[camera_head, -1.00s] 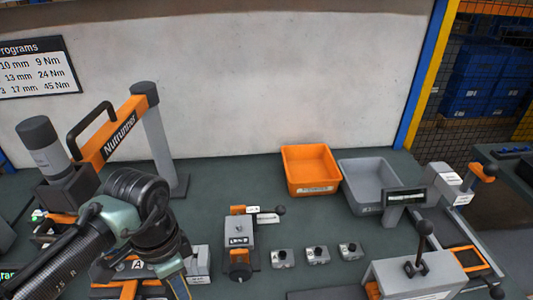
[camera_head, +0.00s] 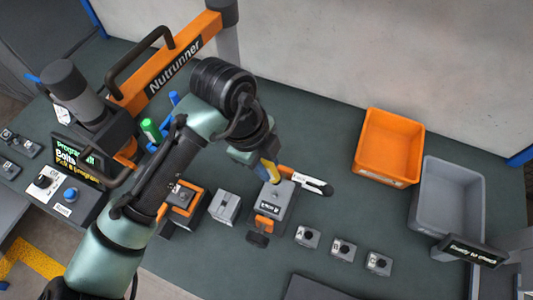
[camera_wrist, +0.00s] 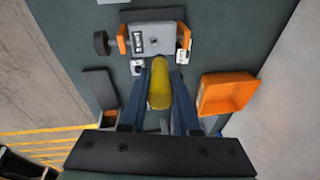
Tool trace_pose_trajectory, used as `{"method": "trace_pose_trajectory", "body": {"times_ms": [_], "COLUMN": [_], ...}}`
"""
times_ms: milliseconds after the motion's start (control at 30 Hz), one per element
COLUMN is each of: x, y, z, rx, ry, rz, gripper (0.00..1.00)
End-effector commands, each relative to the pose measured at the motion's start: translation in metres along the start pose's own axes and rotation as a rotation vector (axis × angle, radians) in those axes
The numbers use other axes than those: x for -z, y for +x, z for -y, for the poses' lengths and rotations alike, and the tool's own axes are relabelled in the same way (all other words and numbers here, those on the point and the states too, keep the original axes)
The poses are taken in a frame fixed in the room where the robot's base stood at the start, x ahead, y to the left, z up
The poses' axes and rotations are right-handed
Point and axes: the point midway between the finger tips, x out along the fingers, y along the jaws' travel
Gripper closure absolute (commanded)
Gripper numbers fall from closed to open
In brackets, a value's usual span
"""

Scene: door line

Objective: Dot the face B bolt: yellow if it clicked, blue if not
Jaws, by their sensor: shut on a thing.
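My gripper (camera_wrist: 160,72) is shut on a yellow marker (camera_wrist: 159,86), a thick yellow cylinder between blue fingers. In the head view the marker (camera_head: 268,170) points down toward a grey block (camera_head: 280,195) in an orange clamp, beside its far edge. In the wrist view the block (camera_wrist: 160,40) lies just beyond the marker's tip. I cannot tell whether the tip touches it. A blue upright piece (camera_head: 174,98) and a green one (camera_head: 150,130) stand left of my arm.
A nutrunner (camera_head: 165,65) on an orange arm stands at the left, beside a lit program screen (camera_head: 78,160). Three small grey blocks (camera_head: 342,250) sit right of the clamp. An orange bin (camera_head: 388,148) and a grey bin (camera_head: 447,195) stand at the right, with a "Ready to check" display (camera_head: 473,250).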

Motion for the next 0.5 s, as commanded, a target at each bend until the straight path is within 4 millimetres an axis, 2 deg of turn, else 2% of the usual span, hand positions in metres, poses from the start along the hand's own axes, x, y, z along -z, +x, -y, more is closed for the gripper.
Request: {"method": "trace_pose_trajectory", "body": {"times_ms": [167,500], "x": [-0.001,-0.005], "y": [-0.003,0.019], "z": [-0.004,-0.007], "rx": [0.005,0.004], "ry": [0.033,0.034], "rz": [-0.02,-0.019], "gripper": [1.0,1.0]}}
